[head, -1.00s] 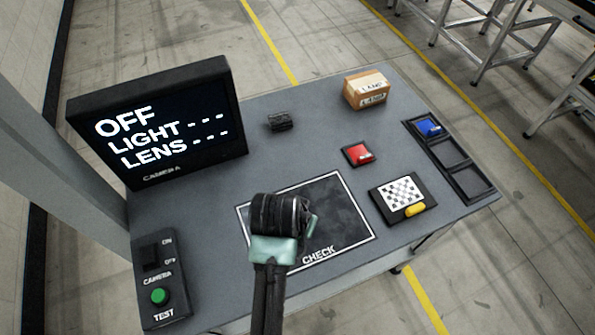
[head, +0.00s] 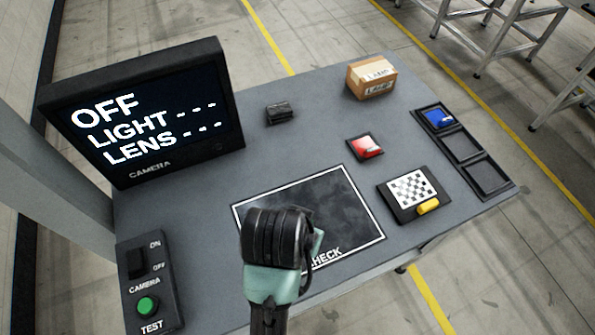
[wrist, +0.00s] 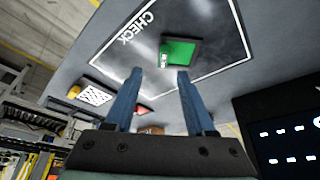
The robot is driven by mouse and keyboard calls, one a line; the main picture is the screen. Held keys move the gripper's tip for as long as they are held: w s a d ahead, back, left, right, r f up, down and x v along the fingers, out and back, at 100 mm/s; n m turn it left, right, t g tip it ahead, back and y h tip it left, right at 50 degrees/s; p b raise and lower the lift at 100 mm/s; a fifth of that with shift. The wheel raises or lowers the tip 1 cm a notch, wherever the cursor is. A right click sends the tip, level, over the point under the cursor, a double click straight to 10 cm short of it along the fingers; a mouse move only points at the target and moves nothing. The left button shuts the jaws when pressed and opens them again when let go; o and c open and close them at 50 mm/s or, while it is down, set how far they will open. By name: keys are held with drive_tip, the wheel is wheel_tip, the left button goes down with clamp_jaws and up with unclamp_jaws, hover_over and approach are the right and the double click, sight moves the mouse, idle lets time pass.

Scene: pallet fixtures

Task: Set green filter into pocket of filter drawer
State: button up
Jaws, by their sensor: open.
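The green filter (wrist: 184,53) lies on the dark CHECK area (wrist: 205,25) in the wrist view, just beyond my fingertips. In the head view my arm hides it. My gripper (wrist: 160,73) is open, its two blue fingers apart with nothing between them. In the head view my gripper's body (head: 277,240) is over the lower part of the CHECK area. The filter drawer (head: 466,151), a black tray with three pockets, is at the table's right side. Its far pocket holds a blue filter (head: 437,118); the middle and near pockets look empty.
A red filter (head: 365,147) and a checkered board (head: 411,190) with a yellow handle lie between the CHECK area and drawer. A cardboard box (head: 371,77) and small black block (head: 279,112) stand behind. A monitor (head: 150,110) and switch box (head: 149,283) are at left.

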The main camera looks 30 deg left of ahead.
drive_tip(key=x, duration=0.3)
drive_tip(key=shift+w+a+f, duration=0.1)
drive_tip(key=shift+f, duration=0.1)
drive_tip(key=shift+a+p+x, duration=0.1)
drive_tip(key=shift+p+x, duration=0.1)
drive_tip(key=shift+x, duration=1.1)
drive_tip(key=shift+a+p+x, duration=0.15)
drive_tip(key=shift+x, duration=1.2)
clamp_jaws()
